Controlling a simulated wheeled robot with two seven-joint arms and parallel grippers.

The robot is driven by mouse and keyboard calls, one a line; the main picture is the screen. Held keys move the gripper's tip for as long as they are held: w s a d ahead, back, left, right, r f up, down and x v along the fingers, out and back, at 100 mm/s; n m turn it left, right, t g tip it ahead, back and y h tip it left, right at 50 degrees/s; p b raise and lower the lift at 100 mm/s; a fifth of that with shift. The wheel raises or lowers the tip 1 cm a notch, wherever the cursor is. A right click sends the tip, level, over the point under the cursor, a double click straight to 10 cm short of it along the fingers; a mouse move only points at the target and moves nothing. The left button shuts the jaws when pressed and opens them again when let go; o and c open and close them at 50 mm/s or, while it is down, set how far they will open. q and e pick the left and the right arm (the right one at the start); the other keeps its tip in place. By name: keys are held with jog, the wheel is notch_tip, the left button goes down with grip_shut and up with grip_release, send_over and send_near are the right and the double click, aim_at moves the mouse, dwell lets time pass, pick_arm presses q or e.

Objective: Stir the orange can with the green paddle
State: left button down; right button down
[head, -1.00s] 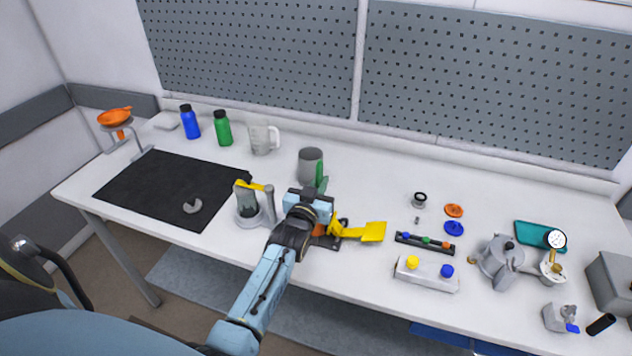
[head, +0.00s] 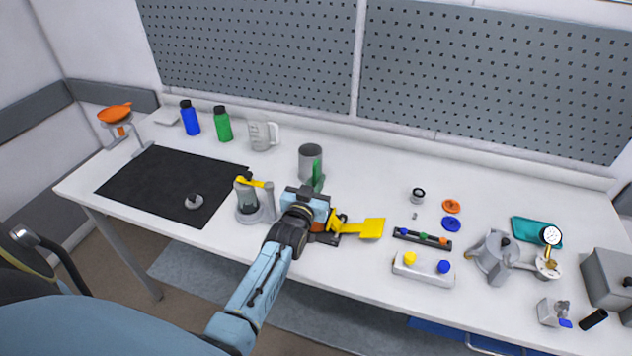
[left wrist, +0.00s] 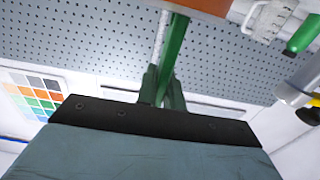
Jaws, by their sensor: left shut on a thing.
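My left gripper (head: 317,188) is shut on the green paddle (head: 316,174), above the front middle of the table. In the left wrist view the paddle's green shaft (left wrist: 175,45) runs up from between the fingers to the top edge. A small orange part (head: 317,228) shows under my gripper in the head view and may be the orange can; my arm hides most of it. An orange surface (left wrist: 200,5) crosses the top of the left wrist view by the shaft. I cannot tell whether the paddle is inside the can. My right gripper is not in view.
A grey can (head: 310,161) stands behind my gripper. A clear vessel on a grey stand (head: 247,205) is close on the left. A yellow paddle (head: 371,228) lies right of the gripper. A rack of coloured pieces (head: 422,239) lies further right.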

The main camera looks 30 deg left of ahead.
pick_arm(q)
notch_tip(320, 180, up, 3)
jog(key=shift+f+p, duration=0.15)
jog(key=shift+p, duration=0.75)
jog(key=shift+r, duration=5.1)
